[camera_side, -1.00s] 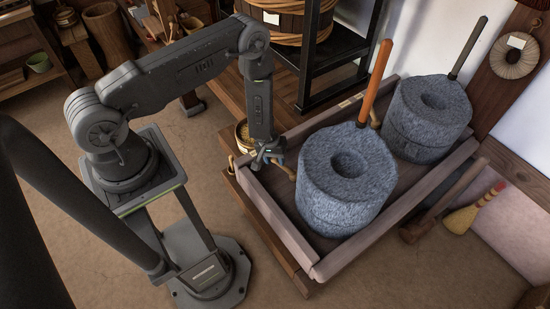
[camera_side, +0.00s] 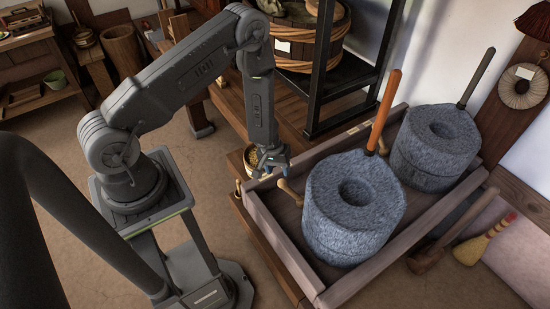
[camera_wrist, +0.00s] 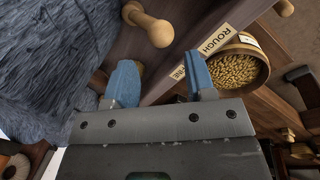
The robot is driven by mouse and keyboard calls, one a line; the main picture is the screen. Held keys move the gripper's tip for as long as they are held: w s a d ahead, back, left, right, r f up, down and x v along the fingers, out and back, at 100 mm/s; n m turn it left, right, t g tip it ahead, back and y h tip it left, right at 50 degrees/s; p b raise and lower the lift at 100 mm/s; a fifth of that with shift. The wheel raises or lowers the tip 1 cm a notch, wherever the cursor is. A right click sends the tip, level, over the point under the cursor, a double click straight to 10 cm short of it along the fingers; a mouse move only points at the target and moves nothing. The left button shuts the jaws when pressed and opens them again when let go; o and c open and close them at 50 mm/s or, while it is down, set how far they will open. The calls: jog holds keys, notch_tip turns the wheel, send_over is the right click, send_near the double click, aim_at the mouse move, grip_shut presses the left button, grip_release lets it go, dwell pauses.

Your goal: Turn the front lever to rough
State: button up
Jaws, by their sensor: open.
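The front lever is a pale wooden peg with a round knob (camera_wrist: 150,28), at the top of the wrist view. In the side view the wooden lever (camera_side: 291,191) sticks out from the left of the front grey millstone (camera_side: 352,212). My gripper (camera_side: 273,170) is just above and left of it; in the wrist view its blue fingers (camera_wrist: 162,88) are apart with nothing between them. The knob lies beyond the fingertips, apart from them. A label reading ROUGH (camera_wrist: 214,40) is on the tray's edge, right of the knob; a second label, partly hidden by a finger, seems to read FINE.
A bowl of grain (camera_wrist: 236,68) stands close to the right finger. The front stone has an upright orange handle (camera_side: 384,112). A second stone (camera_side: 434,150) stands behind it in the wooden tray (camera_side: 283,247). A black rack (camera_side: 320,65) is behind.

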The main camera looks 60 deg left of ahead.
jog(key=shift+s+a+r, duration=0.15)
jog(key=shift+r, duration=0.75)
jog(key=shift+s+a+r, duration=0.1)
jog(key=shift+a+r, duration=0.05)
jog(key=shift+r, duration=0.75)
jog(key=shift+s+a+r, duration=0.15)
jog(key=shift+r, duration=0.75)
jog(key=w+d+r+m+t+h, duration=0.15)
jog(key=d+r, duration=0.25)
jog(key=r, duration=0.5)
jog(key=w+d+r+m+t, duration=0.1)
jog(key=d+r+m, duration=0.15)
jog(key=r, duration=0.65)
jog(key=w+d+r+m+t+h, duration=0.1)
jog(key=d+r, duration=0.3)
jog(key=r, duration=0.5)
jog(key=s+d+r+m, duration=0.3)
jog(key=s+r, duration=0.7)
jog(key=s, duration=0.1)
jog(key=s+a+r+y, duration=0.2)
jog(key=s+a+y, duration=0.1)
jog(key=s, duration=0.7)
jog(key=shift+a+r+t+y, duration=0.25)
jog(key=shift+r+t+y, duration=0.1)
jog(key=shift+y, duration=0.3)
